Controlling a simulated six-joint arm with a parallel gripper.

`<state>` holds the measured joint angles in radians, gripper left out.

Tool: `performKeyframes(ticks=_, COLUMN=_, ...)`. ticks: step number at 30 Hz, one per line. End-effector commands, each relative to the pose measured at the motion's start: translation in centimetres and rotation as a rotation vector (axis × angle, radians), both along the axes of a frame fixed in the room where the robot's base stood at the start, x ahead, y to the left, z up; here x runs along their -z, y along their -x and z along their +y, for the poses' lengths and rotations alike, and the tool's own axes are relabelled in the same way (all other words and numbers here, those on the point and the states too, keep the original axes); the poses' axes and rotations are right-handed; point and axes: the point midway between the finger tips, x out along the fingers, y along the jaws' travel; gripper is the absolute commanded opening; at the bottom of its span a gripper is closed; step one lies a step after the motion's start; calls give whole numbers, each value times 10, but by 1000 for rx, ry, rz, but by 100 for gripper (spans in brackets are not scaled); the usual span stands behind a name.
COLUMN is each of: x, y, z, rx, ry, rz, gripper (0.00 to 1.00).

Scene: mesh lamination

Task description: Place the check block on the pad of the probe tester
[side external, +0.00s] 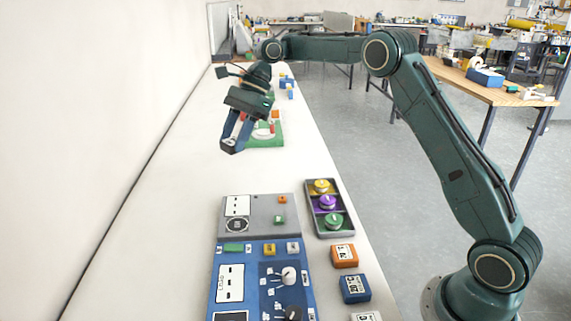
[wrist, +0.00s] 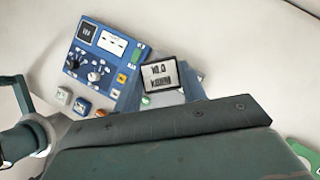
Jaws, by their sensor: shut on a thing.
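My gripper (side external: 232,147) hangs over the far half of the white bench, fingers pointing down and slightly tilted. It is shut on a block with a white label and dark rim, which I take for the check block (wrist: 160,77); its printing looks upside down in the wrist view. In the side view the block is hard to make out between the fingers. A grey unit (side external: 265,212) with a white display, a round dark spot and small buttons stands nearer the camera, against a blue panel unit (side external: 250,258). I cannot tell for certain which is the probe tester.
A dark tray (side external: 312,228) holds yellow, purple and green round pieces. An orange block (side external: 344,256), a blue block (side external: 355,288) and a white block (side external: 366,316) line the right edge. A green board (side external: 265,142) lies beyond my gripper. The wall borders the left; the left bench strip is clear.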

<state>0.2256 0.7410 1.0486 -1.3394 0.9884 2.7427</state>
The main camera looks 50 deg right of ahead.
Motion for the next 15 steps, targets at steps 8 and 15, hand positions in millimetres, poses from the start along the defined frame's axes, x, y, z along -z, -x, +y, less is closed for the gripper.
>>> performKeyframes(ticks=8, x=-5, y=18, z=26, rx=-122, ry=-1, rz=-4, gripper=18)
performKeyframes(ticks=15, x=-2, y=18, z=26, rx=-122, ry=-2, rz=-2, gripper=18)
